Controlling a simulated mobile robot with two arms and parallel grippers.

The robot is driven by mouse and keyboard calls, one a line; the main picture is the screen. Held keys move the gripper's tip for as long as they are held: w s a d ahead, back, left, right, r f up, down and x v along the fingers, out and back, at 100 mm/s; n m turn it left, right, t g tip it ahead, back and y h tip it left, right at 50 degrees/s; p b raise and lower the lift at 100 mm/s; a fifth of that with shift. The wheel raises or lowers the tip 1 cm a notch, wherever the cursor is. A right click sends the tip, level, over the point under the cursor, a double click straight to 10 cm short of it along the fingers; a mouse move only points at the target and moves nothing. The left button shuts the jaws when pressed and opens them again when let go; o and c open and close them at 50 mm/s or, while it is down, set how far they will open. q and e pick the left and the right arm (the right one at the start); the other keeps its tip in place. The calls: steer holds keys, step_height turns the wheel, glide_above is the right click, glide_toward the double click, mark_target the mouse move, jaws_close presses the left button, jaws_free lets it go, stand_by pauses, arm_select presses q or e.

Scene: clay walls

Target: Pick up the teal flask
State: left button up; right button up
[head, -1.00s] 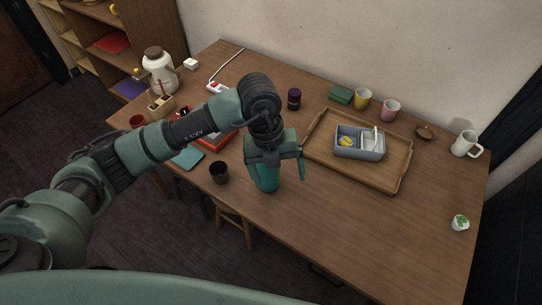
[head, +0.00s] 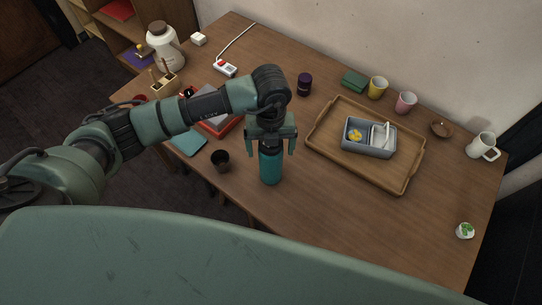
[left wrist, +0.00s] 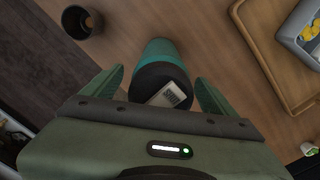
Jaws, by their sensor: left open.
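The teal flask (head: 270,167) stands upright on the table near its front edge, with a dark top. My left gripper (head: 271,150) is directly above it, pointing down, with its fingers apart on either side of the flask's upper part. In the left wrist view the flask (left wrist: 160,55) shows its teal body and black lid with a pale label, between the two open fingers (left wrist: 162,85). I cannot tell whether either finger touches it. My right gripper is not in view.
A dark cup (head: 220,161) stands just left of the flask. A wooden tray (head: 330,165) holding a grey lunch box (head: 370,152) lies to the right. A red book (head: 228,130) and a teal tablet-like item (head: 188,143) lie to the left.

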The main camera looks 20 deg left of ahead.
arm_select(q)
steer(key=shift+f, duration=1)
jaws_close()
steer(key=shift+w, duration=0.1)
steer(key=shift+r, duration=0.2)
